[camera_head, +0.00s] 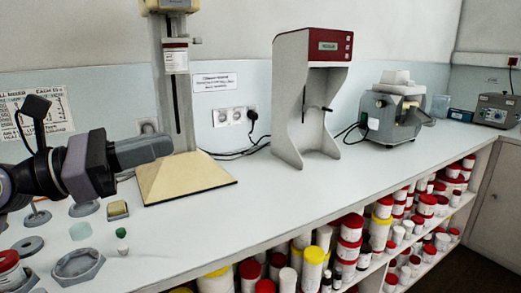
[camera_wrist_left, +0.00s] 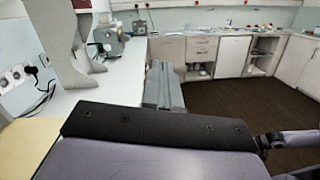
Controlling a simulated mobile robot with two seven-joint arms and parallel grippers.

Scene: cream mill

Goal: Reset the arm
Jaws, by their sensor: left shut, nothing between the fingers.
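My left gripper (camera_head: 150,151) comes in from the left in the head view. Its fingers are shut with nothing between them. It points right, above the counter, in front of the cream sloped base (camera_head: 185,180) of the tall stand. In the left wrist view the shut fingers (camera_wrist_left: 163,88) point away over the counter's edge and the dark floor. My right gripper is in neither view.
The white counter (camera_head: 270,205) is clear in the middle. A grey and red mixer (camera_head: 295,95) and a grey mill (camera_head: 392,115) stand at the back. Shelves below hold several jars (camera_head: 350,235).

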